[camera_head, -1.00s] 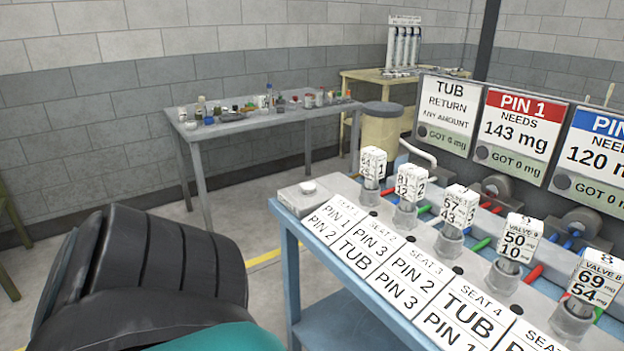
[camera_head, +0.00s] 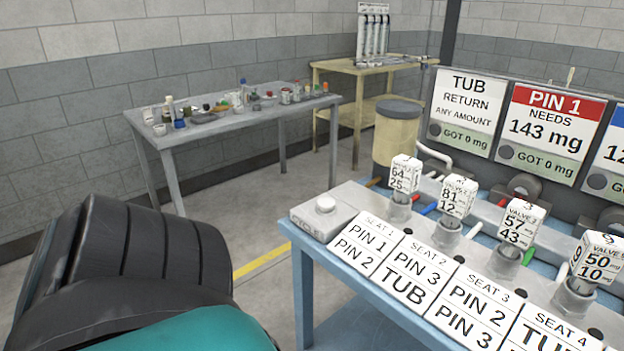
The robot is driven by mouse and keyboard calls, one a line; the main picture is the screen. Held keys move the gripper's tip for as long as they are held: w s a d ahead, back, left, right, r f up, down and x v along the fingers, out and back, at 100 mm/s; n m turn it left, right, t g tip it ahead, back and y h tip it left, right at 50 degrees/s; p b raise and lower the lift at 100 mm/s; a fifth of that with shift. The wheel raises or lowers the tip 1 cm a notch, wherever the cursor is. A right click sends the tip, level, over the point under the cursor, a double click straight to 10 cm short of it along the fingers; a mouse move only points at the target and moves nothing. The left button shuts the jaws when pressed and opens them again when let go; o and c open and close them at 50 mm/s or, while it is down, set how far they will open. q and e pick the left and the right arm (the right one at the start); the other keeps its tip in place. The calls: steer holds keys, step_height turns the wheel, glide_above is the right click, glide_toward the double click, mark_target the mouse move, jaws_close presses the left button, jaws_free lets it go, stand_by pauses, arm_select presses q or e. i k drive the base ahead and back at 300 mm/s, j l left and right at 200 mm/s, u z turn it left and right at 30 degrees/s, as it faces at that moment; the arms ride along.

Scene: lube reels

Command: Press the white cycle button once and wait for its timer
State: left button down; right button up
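The white cycle button (camera_head: 325,204) is a small round cap on a grey box (camera_head: 318,222) marked CYCLE. The box sits at the near left corner of the blue bench (camera_head: 300,265), left of the SEAT 1 label. Nothing touches the button. Neither gripper shows in the head view. Only a black and teal part of my own arm fills the lower left, apart from the button. No timer display can be made out.
Several valve blocks (camera_head: 404,172) stand in a row on the bench behind the white seat labels (camera_head: 365,242). Boards marked TUB (camera_head: 467,110) and PIN 1 (camera_head: 541,130) stand behind. A grey table (camera_head: 230,122) with small items and a barrel (camera_head: 397,140) are farther back.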

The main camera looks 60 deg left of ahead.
mark_target(325, 204)
steer(key=k+j, duration=0.1)
steer(key=j, duration=0.35)
steer(key=k+j, duration=0.15)
steer(key=j, duration=0.25)
steer(key=k+j, duration=0.1)
steer(key=j, duration=0.35)
